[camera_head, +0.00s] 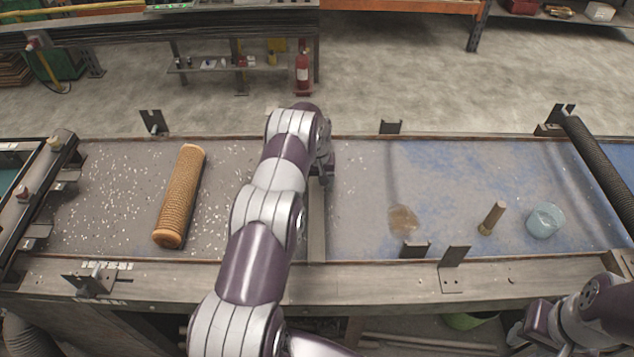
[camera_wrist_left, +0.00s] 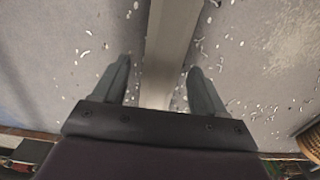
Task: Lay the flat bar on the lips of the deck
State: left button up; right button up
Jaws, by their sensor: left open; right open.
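The flat bar (camera_head: 316,228) is a plain grey strip lying crosswise on the deck (camera_head: 350,262), partly hidden by my left arm. In the left wrist view the bar (camera_wrist_left: 172,35) runs lengthwise between the two fingers. My left gripper (camera_wrist_left: 160,78) is open over the bar, with a finger on each side and no clear contact. In the head view it sits near the far half of the bar. I cannot tell whether the bar's ends rest on the deck's front and back lips. My right gripper (camera_head: 517,334) is low at the bottom right, open and away from the deck.
A ribbed tan mesh tube (camera_head: 180,197) lies on the left part of the deck among white chips. A brass-coloured peg (camera_head: 491,218) and a pale blue cup (camera_head: 545,220) stand on the right part. Metal brackets (camera_head: 453,268) rise along both edges. A dark ribbed hose (camera_head: 598,170) crosses the right end.

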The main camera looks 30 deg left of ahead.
aim_at(317, 187)
pick_arm(q)
jog(key=shift+r+b, duration=0.3)
jog(key=shift+r, duration=0.15)
jog(key=s+d+r+m+b, duration=0.1)
jog(key=d+r, duration=0.2)
jog(key=r, duration=0.5)
jog(key=s+d+r, duration=0.2)
jog(key=r, duration=0.5)
jog(key=s+d+r+m, duration=0.1)
jog(key=s+d+m, duration=0.1)
jog(key=s+d, duration=0.2)
jog(key=s+d+r+m+t, duration=0.1)
jog(key=s+d, duration=0.4)
jog(key=s, duration=0.6)
jog(key=s+d+r+m, duration=0.2)
jog(key=s+d, duration=0.3)
jog(key=s, duration=0.3)
jog(key=shift+s+d+r+m, duration=0.2)
jog(key=shift+r+m, duration=0.1)
jog(key=shift+r, duration=0.4)
